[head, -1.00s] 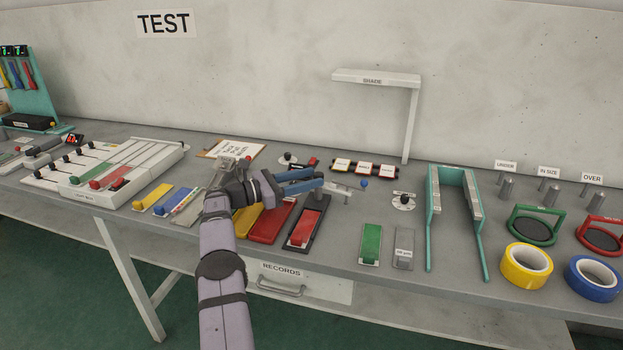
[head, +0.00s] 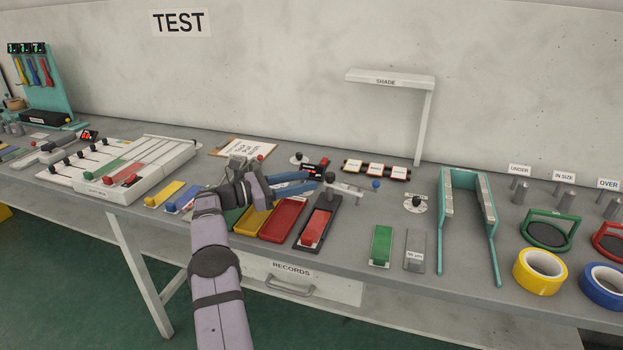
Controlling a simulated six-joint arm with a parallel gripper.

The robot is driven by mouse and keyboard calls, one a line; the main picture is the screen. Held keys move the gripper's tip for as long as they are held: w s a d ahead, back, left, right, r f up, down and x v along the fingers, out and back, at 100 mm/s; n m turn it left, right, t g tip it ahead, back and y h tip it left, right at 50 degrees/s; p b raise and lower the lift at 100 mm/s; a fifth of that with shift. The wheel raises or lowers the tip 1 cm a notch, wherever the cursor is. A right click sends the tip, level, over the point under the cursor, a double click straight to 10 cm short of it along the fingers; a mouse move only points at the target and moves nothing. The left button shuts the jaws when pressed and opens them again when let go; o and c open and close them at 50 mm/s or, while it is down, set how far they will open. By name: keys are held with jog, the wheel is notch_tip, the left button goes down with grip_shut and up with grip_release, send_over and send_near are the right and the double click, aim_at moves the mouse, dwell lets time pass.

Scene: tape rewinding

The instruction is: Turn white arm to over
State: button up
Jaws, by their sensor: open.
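A white arm (head: 346,188) stands at mid-bench, just right of my gripper, with a dark round knob (head: 329,178) at its left and a blue ball (head: 376,184) beside its right end. My gripper (head: 318,182) is open, its blue fingers pointing right and ending close to the dark knob. I cannot tell whether they touch it. A small white dial plate (head: 418,204) with a dark knob lies further right; its lettering is too small to read. A sign reading OVER (head: 608,184) stands at the far right, past the UNDER (head: 519,170) and IN SIZE (head: 564,177) signs.
A red tray (head: 285,219) and a black-framed red pedal (head: 315,228) lie below my gripper. A shade stand (head: 428,125) rises behind. A teal frame (head: 444,240) and yellow tape (head: 540,271) are to the right.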

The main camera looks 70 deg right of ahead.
jog(key=s+r+p, duration=0.5)
jog(key=s+r, duration=0.3)
jog(key=r, duration=0.4)
jog(key=s+r+p, duration=0.5)
jog(key=s+r, duration=0.3)
jog(key=r, duration=0.4)
jog(key=n+t+h, duration=0.1)
jog(key=n+t, duration=0.7)
jog(key=t, duration=0.3)
send_near(329, 175)
jog(key=w+x, duration=0.1)
jog(key=x, duration=0.2)
jog(key=shift+s+d+f+m, duration=0.1)
jog(key=shift+s+f+m, duration=0.15)
jog(key=shift+s, duration=0.25)
jog(key=shift+d, duration=0.1)
jog(key=shift+h, duration=0.3)
jog(key=shift+p+x, duration=1.3)
jog(key=shift+x, duration=2.25)
